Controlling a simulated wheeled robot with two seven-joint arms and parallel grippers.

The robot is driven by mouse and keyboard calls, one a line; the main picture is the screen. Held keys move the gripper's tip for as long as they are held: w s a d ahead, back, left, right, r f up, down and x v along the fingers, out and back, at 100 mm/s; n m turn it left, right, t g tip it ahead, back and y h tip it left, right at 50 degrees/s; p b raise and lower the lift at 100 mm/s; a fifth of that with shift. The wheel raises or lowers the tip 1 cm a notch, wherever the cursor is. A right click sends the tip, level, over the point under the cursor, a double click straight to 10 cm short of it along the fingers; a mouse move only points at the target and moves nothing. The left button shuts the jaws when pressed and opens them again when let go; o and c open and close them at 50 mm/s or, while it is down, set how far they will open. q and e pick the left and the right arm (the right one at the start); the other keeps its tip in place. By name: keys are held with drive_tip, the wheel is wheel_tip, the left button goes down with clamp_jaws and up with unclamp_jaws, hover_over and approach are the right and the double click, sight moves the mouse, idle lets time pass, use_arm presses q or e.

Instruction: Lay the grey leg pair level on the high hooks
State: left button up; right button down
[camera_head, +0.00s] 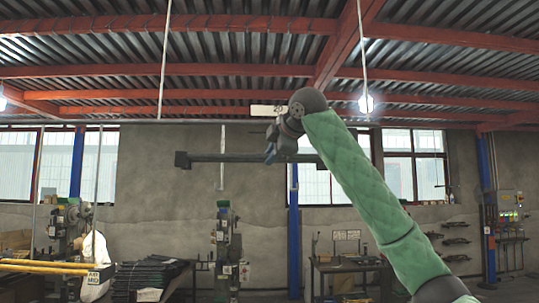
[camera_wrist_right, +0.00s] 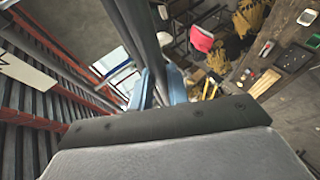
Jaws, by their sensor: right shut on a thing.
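The grey leg pair (camera_head: 230,158) shows as a long dark bar, close to level, with a block at its left end, held high in front of the wall. My right gripper (camera_head: 271,152) is shut on it, right of the bar's middle. In the right wrist view, the leg pair (camera_wrist_right: 138,35) runs up between the two blue fingers of the right gripper (camera_wrist_right: 159,88). I cannot make out the high hooks clearly. My left gripper is not in view.
Thin white lines (camera_head: 164,60) hang from the red roof beams. Yellow bars (camera_head: 45,266) lie low at left, beside a stack of dark parts (camera_head: 148,276). A workbench (camera_head: 345,265) stands below.

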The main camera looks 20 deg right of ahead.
drive_tip(key=shift+w+p, duration=0.3)
drive_tip(key=shift+w, duration=0.3)
drive_tip(key=shift+w+d+f, duration=0.1)
drive_tip(key=shift+w+d, duration=0.1)
drive_tip(key=shift+w, duration=0.05)
drive_tip(key=shift+d+p, duration=0.25)
drive_tip(key=shift+p, duration=0.1)
drive_tip(key=shift+w+d+f, duration=0.8)
drive_tip(key=shift+w+d, duration=0.2)
drive_tip(key=shift+w, duration=2.8)
drive_tip(key=shift+f+b, duration=0.95)
drive_tip(key=shift+f, duration=1.9)
